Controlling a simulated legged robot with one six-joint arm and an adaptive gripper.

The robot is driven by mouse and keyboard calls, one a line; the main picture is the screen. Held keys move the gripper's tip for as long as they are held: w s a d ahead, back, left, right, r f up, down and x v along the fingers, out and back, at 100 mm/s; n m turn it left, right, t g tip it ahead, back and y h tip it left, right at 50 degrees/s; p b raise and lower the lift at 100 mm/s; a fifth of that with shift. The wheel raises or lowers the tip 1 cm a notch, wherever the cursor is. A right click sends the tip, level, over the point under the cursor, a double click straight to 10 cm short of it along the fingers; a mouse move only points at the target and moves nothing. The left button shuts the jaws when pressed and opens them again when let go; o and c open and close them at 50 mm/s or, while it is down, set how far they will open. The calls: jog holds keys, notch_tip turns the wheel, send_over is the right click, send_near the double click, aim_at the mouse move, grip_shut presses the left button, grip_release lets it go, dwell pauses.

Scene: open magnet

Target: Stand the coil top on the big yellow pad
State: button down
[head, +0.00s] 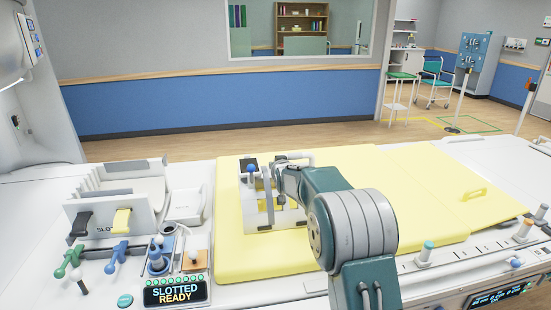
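The coil top (258,217), a white frame with yellow inside and a dark block and blue knob at its upper left, is on the big yellow pad (230,255). It looks upright, with its lower edge at or very near the pad. My gripper (287,178) is at the coil top's upper right side, close to a white bar. My arm covers the right part of the coil top and some of the pad. The fingertips are too small and hidden to show whether they grip it.
In front are green and blue knobs and a display (174,292) reading "SLOTTED READY". A second yellow pad (440,185) lies to the right. Coloured pegs (425,250) line the front right edge.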

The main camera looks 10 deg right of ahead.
jog(key=shift+a+r, duration=0.2)
jog(key=shift+a, duration=0.55)
jog(key=c, duration=0.5)
grip_release()
jog(key=shift+a+f, duration=0.2)
jog(key=shift+a, duration=0.1)
jog(key=shift+d, duration=0.7)
jog(key=s+r+g, duration=0.1)
jog(key=s+r, duration=0.2)
jog(key=s, duration=0.7)
jog(key=s+r+g, duration=0.1)
jog(key=s+r, duration=0.2)
jog(key=s, duration=0.6)
jog(key=s+f+g, duration=0.2)
jog(key=s+g, duration=0.1)
jog(key=s, duration=1.4)
jog(key=s+f+g, duration=0.2)
jog(key=s+g, duration=0.2)
jog(key=s, duration=1.4)
jog(key=shift+a, duration=0.35)
